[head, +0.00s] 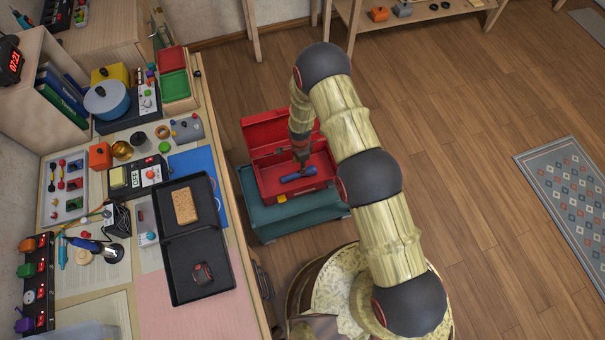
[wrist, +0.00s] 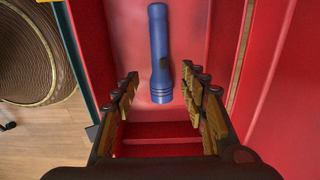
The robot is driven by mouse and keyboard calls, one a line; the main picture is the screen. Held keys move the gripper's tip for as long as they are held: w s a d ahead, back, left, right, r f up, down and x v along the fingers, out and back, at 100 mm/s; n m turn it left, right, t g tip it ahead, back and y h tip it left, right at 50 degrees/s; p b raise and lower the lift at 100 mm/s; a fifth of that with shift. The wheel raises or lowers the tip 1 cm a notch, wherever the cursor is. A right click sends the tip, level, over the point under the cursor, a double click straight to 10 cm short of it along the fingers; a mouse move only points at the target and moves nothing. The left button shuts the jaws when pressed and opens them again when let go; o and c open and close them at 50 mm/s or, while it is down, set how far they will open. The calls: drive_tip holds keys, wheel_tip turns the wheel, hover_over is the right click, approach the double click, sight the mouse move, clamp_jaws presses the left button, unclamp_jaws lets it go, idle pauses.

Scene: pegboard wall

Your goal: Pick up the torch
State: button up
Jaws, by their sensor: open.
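The torch is a blue cylinder with a wider ribbed end, lying in a red open toolbox. In the head view the torch (head: 298,174) is on the floor of the toolbox (head: 264,181), just below my gripper (head: 301,158). In the wrist view the torch (wrist: 159,55) runs up the picture, its wider end towards me. My gripper (wrist: 161,95) is open in the wrist view, with one finger on each side of the line of the torch.
The toolbox stands on a teal box (head: 262,222) beside the workbench. The toolbox's red walls (wrist: 90,40) rise close on both sides of my gripper. The bench holds a black tray (head: 189,290), a blue pot (head: 107,101) and several small items.

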sight(298, 174)
wheel_tip(298, 174, down, 7)
drive_tip(key=shift+w+d+r+b, duration=0.1)
drive_tip(key=shift+d+r+b, duration=0.1)
drive_tip(key=shift+b, duration=1)
drive_tip(key=shift+c, duration=0.7)
clamp_jaws()
